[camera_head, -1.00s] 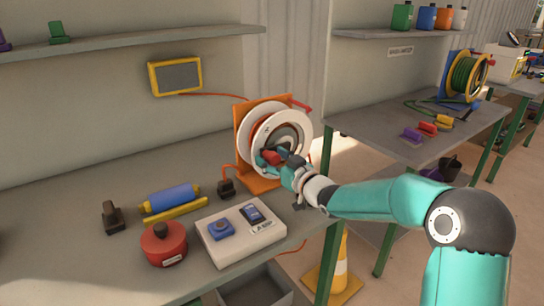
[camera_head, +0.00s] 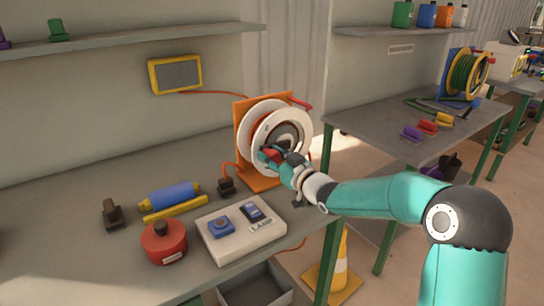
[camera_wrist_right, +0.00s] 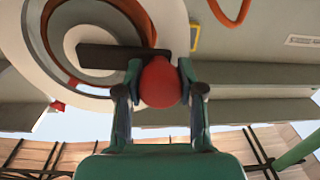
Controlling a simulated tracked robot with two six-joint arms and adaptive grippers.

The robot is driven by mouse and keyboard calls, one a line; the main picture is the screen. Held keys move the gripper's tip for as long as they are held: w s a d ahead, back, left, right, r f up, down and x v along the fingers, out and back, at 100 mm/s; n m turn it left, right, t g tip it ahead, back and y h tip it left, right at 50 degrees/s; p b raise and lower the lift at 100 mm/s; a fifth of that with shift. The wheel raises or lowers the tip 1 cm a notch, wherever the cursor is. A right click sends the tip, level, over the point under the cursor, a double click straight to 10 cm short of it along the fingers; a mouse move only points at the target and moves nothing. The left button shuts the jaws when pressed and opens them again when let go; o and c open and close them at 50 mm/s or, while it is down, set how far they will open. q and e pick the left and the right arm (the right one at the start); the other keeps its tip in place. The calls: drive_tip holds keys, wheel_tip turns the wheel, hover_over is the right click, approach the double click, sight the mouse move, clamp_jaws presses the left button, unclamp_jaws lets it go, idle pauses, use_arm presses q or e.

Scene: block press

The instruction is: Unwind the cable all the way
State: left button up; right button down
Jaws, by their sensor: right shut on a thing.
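A cable reel with white rims (camera_head: 300,118) stands upright in an orange stand (camera_head: 243,118) at the back right of the near bench. Some orange cable shows between the rims. A crank arm (camera_wrist_right: 105,54) crosses the reel's face in the right wrist view and ends in a red knob (camera_wrist_right: 160,82). My right gripper (camera_head: 270,155) is shut on the red knob, with a finger on each side of it in the right wrist view (camera_wrist_right: 159,85). Orange cable runs from the stand's foot to a black plug (camera_head: 226,187). My left gripper is not in view.
A white box with a blue button and a switch (camera_head: 240,232), a red round pot (camera_head: 164,242), a blue roller (camera_head: 172,197) and a dark stamp-like object (camera_head: 111,214) lie on the bench (camera_head: 60,225). A second bench (camera_head: 390,135) with a green-cable reel (camera_head: 466,75) stands right.

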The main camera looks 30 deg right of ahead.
drive_tip(key=f+n+b, duration=0.2)
drive_tip(key=b, duration=0.2)
drive_tip(key=f+n+b, duration=0.1)
drive_tip(key=n+b, duration=0.2)
drive_tip(key=b, duration=0.1)
drive_tip(key=d+f+n+b, duration=0.1)
drive_tip(key=f+n+b, duration=0.1)
drive_tip(key=b, duration=0.2)
drive_tip(key=shift+f+n, duration=0.3)
drive_tip(key=shift+n, duration=0.1)
drive_tip(key=n+b, duration=0.1)
drive_tip(key=d+f+n+b, duration=0.1)
drive_tip(key=n, duration=0.1)
drive_tip(key=shift+w+d+f+b, duration=0.15)
drive_tip(key=shift+d+f+b, duration=0.15)
drive_tip(key=shift+b, duration=0.05)
drive_tip(key=shift+w+d+f+n+h+b, duration=0.15)
drive_tip(key=shift+d+f+n+b, duration=0.25)
drive_tip(key=shift+n, duration=0.55)
drive_tip(key=shift+s+d+f+n+h+b, duration=0.1)
drive_tip(key=shift+d+f+n+h+b, duration=0.1)
drive_tip(key=shift+d+n+b, duration=0.55)
drive_tip(key=shift+a+n+p, duration=0.2)
drive_tip(key=shift+n+p, duration=0.1)
drive_tip(key=c, duration=0.8)
unclamp_jaws()
drive_tip(key=shift+c, duration=0.2)
drive_tip(key=shift+o, duration=0.7)
drive_tip(key=shift+r, duration=0.2)
